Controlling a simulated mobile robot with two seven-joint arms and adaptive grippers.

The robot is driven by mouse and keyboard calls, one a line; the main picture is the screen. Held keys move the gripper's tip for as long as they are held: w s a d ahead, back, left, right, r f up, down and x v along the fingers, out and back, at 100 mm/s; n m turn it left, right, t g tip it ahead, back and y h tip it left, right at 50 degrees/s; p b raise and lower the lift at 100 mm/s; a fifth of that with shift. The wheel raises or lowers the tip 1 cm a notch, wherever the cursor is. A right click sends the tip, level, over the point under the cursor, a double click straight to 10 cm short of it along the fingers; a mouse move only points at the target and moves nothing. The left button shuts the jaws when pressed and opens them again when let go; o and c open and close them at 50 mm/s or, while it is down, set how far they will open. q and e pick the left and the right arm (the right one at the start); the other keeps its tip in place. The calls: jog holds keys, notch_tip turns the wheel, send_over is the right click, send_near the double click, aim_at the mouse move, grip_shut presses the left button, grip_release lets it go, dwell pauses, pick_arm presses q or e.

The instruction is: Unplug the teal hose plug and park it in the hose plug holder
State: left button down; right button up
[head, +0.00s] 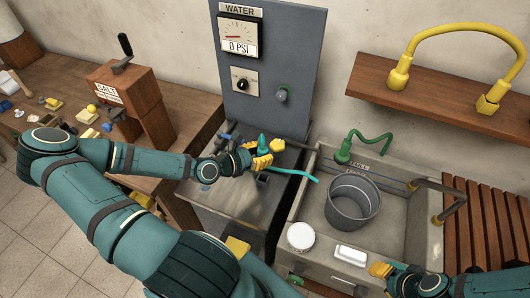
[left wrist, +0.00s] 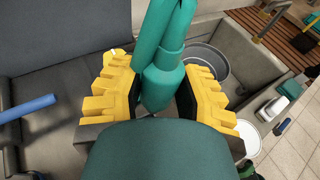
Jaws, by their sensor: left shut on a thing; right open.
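The teal hose plug (head: 262,142) is between the yellow fingers of my left gripper (head: 262,156), above the grey bench in front of the panel. In the left wrist view the plug (left wrist: 162,82) stands between both yellow jaws, with its thicker body downward. A teal hose (head: 297,174) runs from near the gripper toward the sink. I cannot clearly pick out the hose plug holder. My right gripper (head: 380,270) is open near the sink's front edge, partly seen.
The grey panel (head: 262,55) carries a gauge reading 0 PSI and a black knob. A sink (head: 310,210) at right holds a grey bucket (head: 352,222). A green hose (head: 357,148) stands behind it. A blue rod (left wrist: 28,108) shows in the left wrist view.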

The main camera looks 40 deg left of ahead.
pick_arm(q)
jog(key=shift+f+b, duration=1.85)
jog(key=shift+f, duration=1.05)
jog(key=shift+p, duration=0.35)
jog(key=shift+f+b, duration=1.6)
jog(key=shift+f, duration=0.45)
jog(key=c, duration=0.6)
grip_release()
jog(key=shift+c, duration=0.2)
jog(key=shift+v, duration=3.75)
